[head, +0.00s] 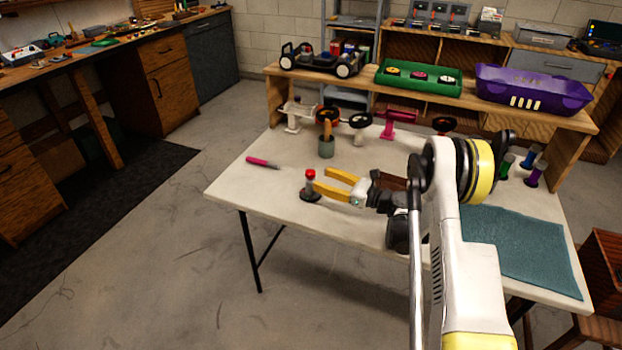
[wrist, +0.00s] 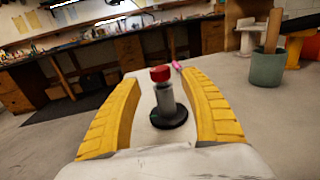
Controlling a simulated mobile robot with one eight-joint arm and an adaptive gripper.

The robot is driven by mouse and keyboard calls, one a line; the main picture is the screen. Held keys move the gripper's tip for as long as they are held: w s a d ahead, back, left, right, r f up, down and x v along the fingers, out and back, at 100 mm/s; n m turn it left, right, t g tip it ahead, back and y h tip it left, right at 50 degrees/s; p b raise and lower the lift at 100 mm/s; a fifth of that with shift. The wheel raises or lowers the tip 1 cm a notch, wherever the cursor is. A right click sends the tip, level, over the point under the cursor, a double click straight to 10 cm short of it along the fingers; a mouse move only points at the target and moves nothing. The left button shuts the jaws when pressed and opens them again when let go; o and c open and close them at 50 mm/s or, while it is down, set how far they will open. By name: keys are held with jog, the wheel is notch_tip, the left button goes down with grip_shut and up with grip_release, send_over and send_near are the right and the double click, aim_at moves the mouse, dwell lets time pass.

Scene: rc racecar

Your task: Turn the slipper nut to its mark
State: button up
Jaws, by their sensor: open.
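The slipper nut looks to be the red cap (head: 310,173) on top of a short grey post with a round black base (head: 311,194), standing upright on the white table. In the wrist view the red nut (wrist: 160,73) sits between my fingers, beyond the palm, with the black base (wrist: 168,117) below it. My gripper (head: 322,184) has two yellow fingers spread apart, level with the post and just to its right in the head view. The fingers (wrist: 164,105) show a gap on both sides of the post. No mark on the nut can be made out.
A pink-handled tool (head: 262,162) lies left of the post. A wooden shelf (head: 420,92) holds a car chassis, a green tray (head: 418,78) and a purple car body. A teal cloth (head: 520,245) lies at right.

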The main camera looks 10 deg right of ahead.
aim_at(311, 172)
jog(key=shift+b+x, duration=0.55)
jog(key=shift+x, duration=1.8)
grip_shut()
